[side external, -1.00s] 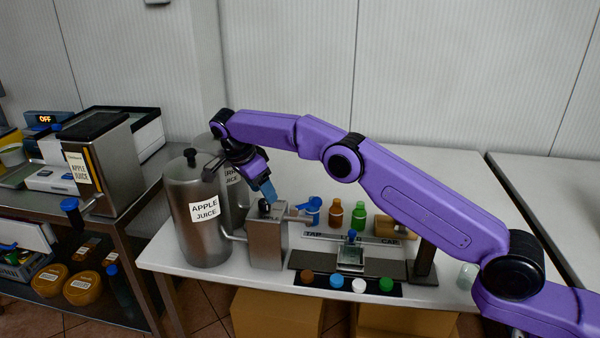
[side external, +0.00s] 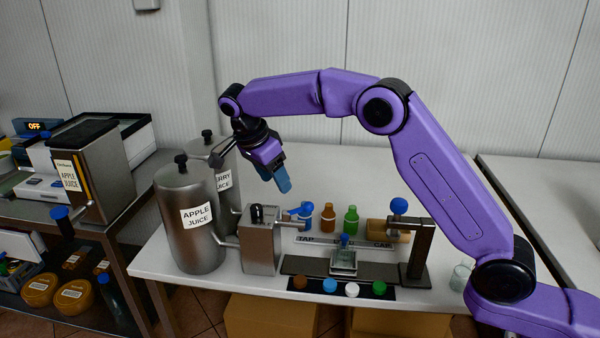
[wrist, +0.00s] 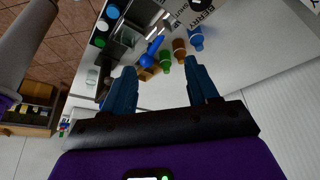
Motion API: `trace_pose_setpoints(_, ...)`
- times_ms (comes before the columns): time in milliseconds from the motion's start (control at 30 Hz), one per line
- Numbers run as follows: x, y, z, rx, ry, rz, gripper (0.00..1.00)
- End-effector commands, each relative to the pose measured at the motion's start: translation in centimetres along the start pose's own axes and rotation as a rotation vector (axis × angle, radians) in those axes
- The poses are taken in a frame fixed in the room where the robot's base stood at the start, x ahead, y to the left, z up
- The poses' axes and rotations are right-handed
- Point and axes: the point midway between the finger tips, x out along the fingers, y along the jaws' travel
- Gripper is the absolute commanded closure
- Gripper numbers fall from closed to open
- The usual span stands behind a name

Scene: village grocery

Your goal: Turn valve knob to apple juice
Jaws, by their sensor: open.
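The valve knob (side external: 257,214) is a small black handle on top of a steel valve box (side external: 261,247). A pipe joins the box to the steel tank labelled apple juice (side external: 188,235). A second tank (side external: 224,170), its label partly hidden and ending in "RRY JUICE", stands behind it. I cannot tell exactly which tank the knob points to. My gripper (side external: 279,181) is above and slightly right of the knob, apart from it. In the wrist view my gripper (wrist: 160,66) has its blue fingers spread, with nothing between them.
Brown (side external: 327,217) and green (side external: 351,220) bottles stand behind the cap press (side external: 418,250), which has a blue-balled lever. Several coloured caps lie in front. The table's back (side external: 330,165) is clear.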

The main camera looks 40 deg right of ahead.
Motion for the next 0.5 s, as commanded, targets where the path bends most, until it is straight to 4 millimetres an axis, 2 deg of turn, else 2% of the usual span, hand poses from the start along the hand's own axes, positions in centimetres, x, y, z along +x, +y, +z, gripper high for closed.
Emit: trace_pose_setpoints(500, -2.0, 5.8, -2.2, 0.001, 0.0, -0.002, 0.41)
